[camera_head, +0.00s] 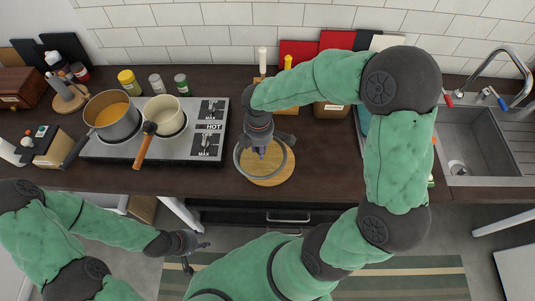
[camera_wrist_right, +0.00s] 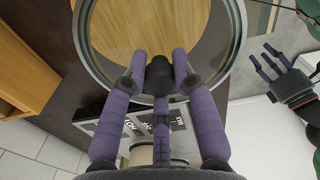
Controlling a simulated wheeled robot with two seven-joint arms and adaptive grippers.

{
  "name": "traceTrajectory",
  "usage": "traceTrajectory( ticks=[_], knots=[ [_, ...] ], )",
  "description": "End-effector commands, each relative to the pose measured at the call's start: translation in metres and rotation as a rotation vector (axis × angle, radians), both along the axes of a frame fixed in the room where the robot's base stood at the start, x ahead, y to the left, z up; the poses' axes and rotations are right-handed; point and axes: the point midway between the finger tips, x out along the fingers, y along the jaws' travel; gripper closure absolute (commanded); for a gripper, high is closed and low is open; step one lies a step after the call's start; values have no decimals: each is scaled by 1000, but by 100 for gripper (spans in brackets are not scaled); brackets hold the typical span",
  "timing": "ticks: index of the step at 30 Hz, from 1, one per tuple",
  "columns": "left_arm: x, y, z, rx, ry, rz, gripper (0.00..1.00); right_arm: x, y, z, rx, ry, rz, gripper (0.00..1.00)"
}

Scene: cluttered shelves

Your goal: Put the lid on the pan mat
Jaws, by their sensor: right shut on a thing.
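The glass lid (camera_head: 237,160) with a dark rim is held at its black knob (camera_wrist_right: 159,74) by my right gripper (camera_head: 262,152). In the right wrist view the fingers (camera_wrist_right: 160,72) close around the knob. The round wooden pan mat (camera_head: 270,180) lies on the dark counter right below the lid, partly covered by it. The lid overlaps the mat and sits slightly toward the upper left of it; whether they touch cannot be told. My left gripper (camera_head: 197,252) is empty with its fingers apart, low in front of the counter; it also shows in the right wrist view (camera_wrist_right: 268,68).
A hob (camera_head: 100,148) with a grey pot (camera_head: 112,128) and a cream saucepan (camera_head: 165,128) stands left of the mat; their handles point toward the front. Boards and bottles line the wall behind. A sink (camera_head: 475,135) is at the right. Counter just left of the mat is clear.

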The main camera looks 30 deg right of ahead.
Motion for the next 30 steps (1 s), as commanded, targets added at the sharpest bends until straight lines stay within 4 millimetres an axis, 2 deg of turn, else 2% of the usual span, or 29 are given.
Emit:
traceTrajectory(
  ticks=[1,6,13,20,30],
  knots=[
    [0,0,-5,0,0,0,60,2,-7,-10,0,-1,-4,100],
    [0,0,-9,0,0,0,60,5,-21,-26,0,-2,-3,100],
    [0,0,-12,0,0,0,60,6,-30,-36,-1,-2,-3,100],
    [0,0,-21,0,0,0,60,6,-32,-67,0,-2,-1,100],
    [0,0,-22,0,0,0,60,7,-31,-69,0,-3,-1,100]
  ],
)
